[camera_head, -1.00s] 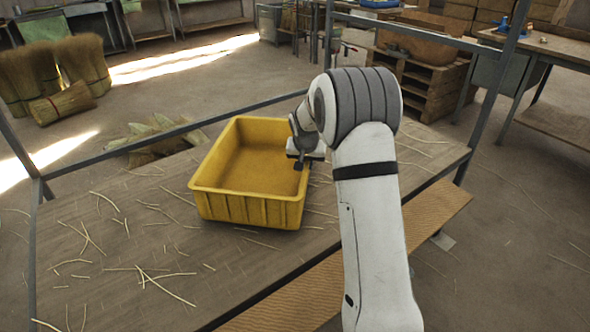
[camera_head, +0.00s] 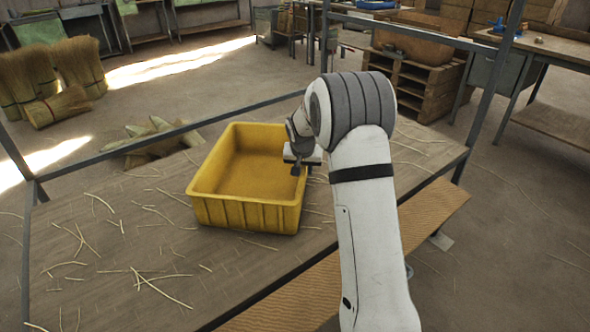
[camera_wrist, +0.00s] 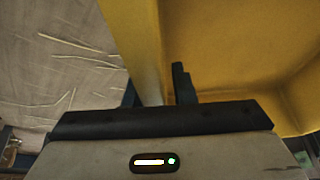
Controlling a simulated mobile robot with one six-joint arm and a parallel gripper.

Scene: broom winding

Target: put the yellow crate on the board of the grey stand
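The yellow crate (camera_head: 245,212) is upright and empty over the large grey-brown board (camera_head: 110,270) of the grey metal-framed stand (camera_head: 32,190). Its underside is hidden, so full contact with the board is not clear. My gripper (camera_head: 299,168) is at the crate's right wall, partly hidden by my wrist. In the wrist view, the fingers of my gripper (camera_wrist: 158,90) straddle the crate wall (camera_wrist: 143,45), one outside and one inside, and it appears shut on that wall.
Loose straw pieces (camera_head: 150,282) lie across the board, with bare room left of the crate. A grey rail (camera_head: 110,155) runs behind it. A tan plank (camera_head: 435,212) lies along the near right side. Straw bundles (camera_head: 55,105) and pallets (camera_head: 425,90) stand beyond.

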